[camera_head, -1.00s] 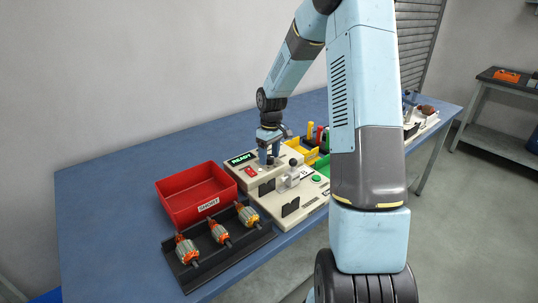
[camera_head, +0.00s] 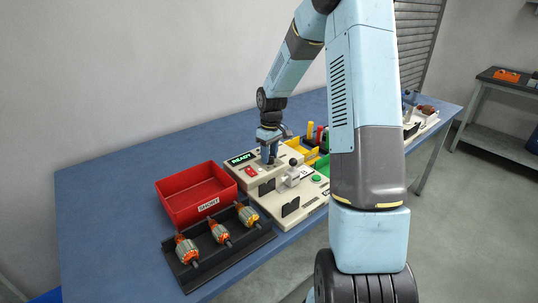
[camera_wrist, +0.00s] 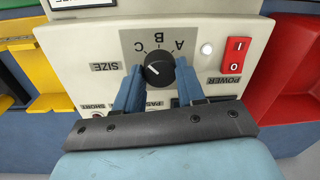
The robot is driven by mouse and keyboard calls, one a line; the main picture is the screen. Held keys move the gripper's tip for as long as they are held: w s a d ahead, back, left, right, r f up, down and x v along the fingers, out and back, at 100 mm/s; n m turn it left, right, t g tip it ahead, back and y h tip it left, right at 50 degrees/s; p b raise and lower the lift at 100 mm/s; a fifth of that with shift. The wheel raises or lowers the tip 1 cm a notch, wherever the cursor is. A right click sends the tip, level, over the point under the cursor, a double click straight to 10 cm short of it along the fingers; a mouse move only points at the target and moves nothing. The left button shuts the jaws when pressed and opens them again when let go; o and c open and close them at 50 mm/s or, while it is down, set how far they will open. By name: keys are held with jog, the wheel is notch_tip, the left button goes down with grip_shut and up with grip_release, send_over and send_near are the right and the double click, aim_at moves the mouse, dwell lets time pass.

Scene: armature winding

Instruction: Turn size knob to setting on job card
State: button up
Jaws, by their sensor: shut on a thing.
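The black size knob (camera_wrist: 159,72) sits on the cream machine panel, between the two blue fingers of my gripper (camera_wrist: 158,84), which are shut on it. The panel shows upside down in the wrist view, with letters A, B and C around the knob and a SIZE label (camera_wrist: 106,66) beside it. The knob's short white mark points up-left in the picture, roughly toward C. In the head view my gripper (camera_head: 269,154) reaches down onto the winding machine (camera_head: 262,176), and the knob is hidden.
A red power switch (camera_wrist: 236,53) and a lit white lamp (camera_wrist: 206,48) are close to the fingers. A red bin (camera_head: 181,211) and a black tray (camera_head: 202,276) with three armatures stand left of the machine. Yellow and green bins lie behind it. The blue tabletop is clear at far left.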

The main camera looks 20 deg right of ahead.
aim_at(272, 156)
jog(key=shift+m, duration=0.3)
jog(key=m, duration=0.3)
jog(key=shift+m, duration=2.4)
jog(key=o, duration=1)
jog(key=shift+o, duration=0.2)
jog(key=shift+r, duration=0.1)
notch_tip(272, 156, up, 14)
jog(key=shift+s+d+f, duration=0.15)
jog(key=shift+d+f, duration=0.1)
jog(key=shift+d, duration=0.15)
